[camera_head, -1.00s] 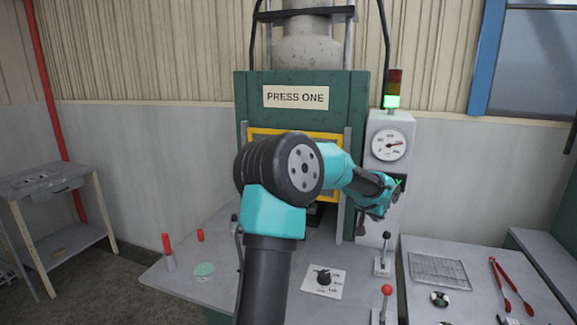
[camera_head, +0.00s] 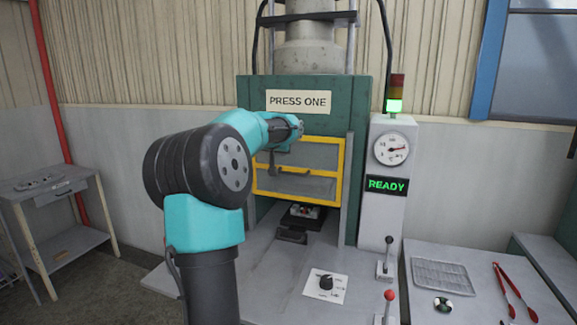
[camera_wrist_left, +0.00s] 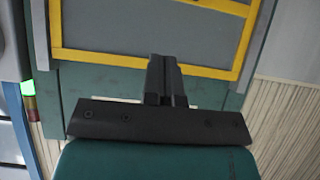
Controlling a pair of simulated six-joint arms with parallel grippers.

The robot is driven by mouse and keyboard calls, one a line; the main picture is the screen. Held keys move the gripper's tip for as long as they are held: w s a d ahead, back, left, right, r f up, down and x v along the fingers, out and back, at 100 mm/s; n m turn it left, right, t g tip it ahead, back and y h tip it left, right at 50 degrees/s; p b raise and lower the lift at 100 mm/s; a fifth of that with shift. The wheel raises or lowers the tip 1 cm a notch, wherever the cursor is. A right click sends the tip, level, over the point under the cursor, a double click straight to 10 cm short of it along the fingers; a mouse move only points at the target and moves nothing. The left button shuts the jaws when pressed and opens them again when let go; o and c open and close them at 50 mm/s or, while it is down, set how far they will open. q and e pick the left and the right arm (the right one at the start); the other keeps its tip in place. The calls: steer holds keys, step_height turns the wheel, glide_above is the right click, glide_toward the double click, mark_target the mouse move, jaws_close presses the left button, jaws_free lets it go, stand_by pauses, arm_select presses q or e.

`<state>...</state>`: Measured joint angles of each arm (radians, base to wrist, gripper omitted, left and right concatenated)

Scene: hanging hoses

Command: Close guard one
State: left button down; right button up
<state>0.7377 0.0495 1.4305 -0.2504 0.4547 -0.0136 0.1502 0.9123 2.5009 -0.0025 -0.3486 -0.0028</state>
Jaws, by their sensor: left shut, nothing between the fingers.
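Guard one (camera_head: 322,140) is a yellow-framed panel on the front of the green press labelled PRESS ONE (camera_head: 355,110). Its lower edge is raised, leaving an opening below with a dark block-like part (camera_head: 304,212) visible inside. A bar crosses the panel's middle. My left gripper (camera_head: 300,128) is near the guard's upper edge in the head view, with part of the guard hidden by my arm. In the left wrist view the gripper's fingers (camera_wrist_left: 165,68) are shut and empty, overlapping the yellow frame (camera_wrist_left: 110,57); contact cannot be told. My right gripper is not seen.
The control column shows READY (camera_head: 387,184) under a gauge (camera_head: 391,148) and a lit green lamp (camera_head: 394,106). A side table holds a wire rack (camera_head: 442,274) and red tongs (camera_head: 510,292).

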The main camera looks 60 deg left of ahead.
arm_select(q)
glide_toward(290, 158)
step_height(290, 158, down, 3)
steer(key=w, duration=0.3)
step_height(290, 158, down, 4)
steer(key=shift+w+f, duration=0.1)
steer(key=shift+f, duration=0.15)
steer(key=shift+f, duration=0.15)
